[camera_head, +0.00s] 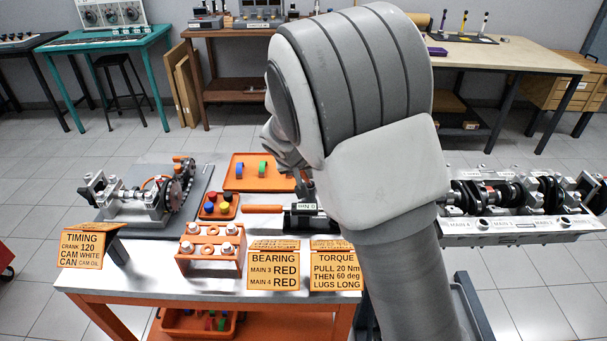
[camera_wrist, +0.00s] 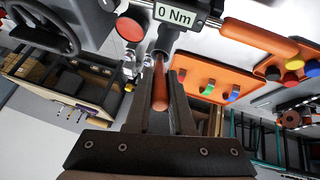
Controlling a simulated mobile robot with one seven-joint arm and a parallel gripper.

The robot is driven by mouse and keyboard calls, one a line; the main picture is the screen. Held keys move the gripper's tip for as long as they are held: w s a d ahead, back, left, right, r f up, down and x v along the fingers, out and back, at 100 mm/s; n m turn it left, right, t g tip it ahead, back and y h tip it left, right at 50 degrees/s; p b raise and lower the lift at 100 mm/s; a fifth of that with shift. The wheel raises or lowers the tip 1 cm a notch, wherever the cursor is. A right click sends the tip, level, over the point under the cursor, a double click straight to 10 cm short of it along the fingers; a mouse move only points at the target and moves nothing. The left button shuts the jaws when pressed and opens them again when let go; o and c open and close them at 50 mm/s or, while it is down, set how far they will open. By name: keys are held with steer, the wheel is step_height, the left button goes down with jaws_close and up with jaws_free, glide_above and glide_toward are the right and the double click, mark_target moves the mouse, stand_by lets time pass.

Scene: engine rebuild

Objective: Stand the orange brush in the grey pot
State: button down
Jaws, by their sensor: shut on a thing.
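In the wrist view my gripper (camera_wrist: 162,88) points down at the bench and is shut on the orange brush (camera_wrist: 160,90). The brush's rounded orange-brown end shows between the two dark fingers, and its far end narrows toward the bench. A grey round shape (camera_wrist: 168,38) lies beyond that end, beside the torque wrench display; it may be the grey pot. I cannot tell whether the brush is inside it or only in front of it. In the head view my arm hides the brush and the pot, and the fingertips are mostly hidden too.
The torque wrench reading 0 Nm (camera_head: 307,206), with an orange handle (camera_head: 262,209), lies close by. An orange tray (camera_head: 235,182) with coloured pieces stands behind it. A crankshaft assembly (camera_head: 500,195) is at right, a timing assembly (camera_head: 150,200) at left. Sign cards line the front edge.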

steer(key=shift+f+b, duration=0.4)
steer(key=shift+b, duration=0.1)
steer(key=shift+f, duration=0.15)
steer(key=c, duration=0.8)
jaws_free()
